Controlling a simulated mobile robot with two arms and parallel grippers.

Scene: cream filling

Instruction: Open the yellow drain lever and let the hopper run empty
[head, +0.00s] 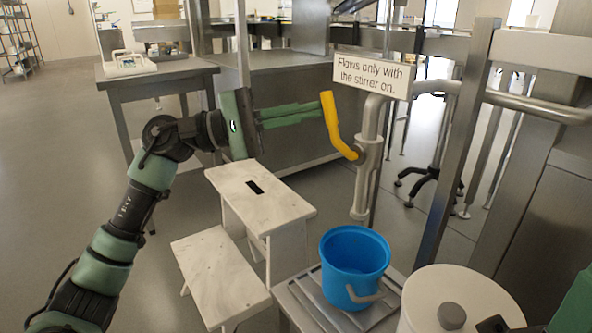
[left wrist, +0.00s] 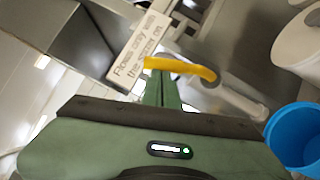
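The yellow drain lever (head: 335,122) sits on a grey pipe with a valve; its handle points up and slightly left. In the left wrist view the lever (left wrist: 185,67) lies just beyond my fingertips. My left gripper (head: 321,109) reaches in from the left, its two green fingers close together with nothing seen between them. The fingertips are at the upper part of the lever; I cannot tell if they touch it. A blue bucket (head: 354,262) stands below the pipe's outlet (head: 359,212). The hopper is not clearly seen.
A sign (head: 372,75) reading "Flows only with the stirrer on." hangs above the lever. A white step stool (head: 262,205) stands below my left arm. A white lidded container (head: 440,285) is right of the bucket. A metal post (head: 455,150) stands right of the pipe.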

